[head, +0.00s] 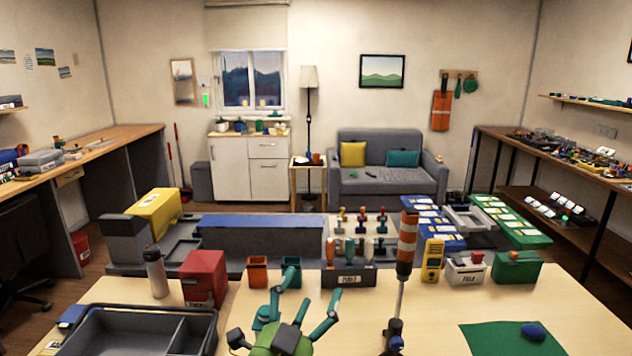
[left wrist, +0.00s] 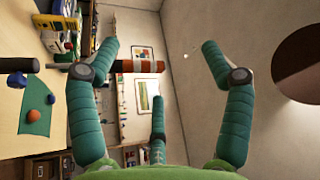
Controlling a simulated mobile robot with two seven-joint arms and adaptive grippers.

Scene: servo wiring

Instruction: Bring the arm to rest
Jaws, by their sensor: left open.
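My left gripper (head: 300,290) is green with teal fingers and sits at the bottom middle of the head view, over the front of the pale worktable (head: 445,325). Its fingers are spread, and nothing shows between them. In the left wrist view the three fingers of the left gripper (left wrist: 160,55) stand apart around empty air, with the wall behind. My right gripper shows in neither view.
An orange-and-white striped post (head: 407,240) stands right of the left gripper. A grey tray (head: 207,325) lies at left. A red box (head: 204,277), orange cup (head: 257,271) and labelled bins line the table's back. A green mat (head: 490,340) lies at right.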

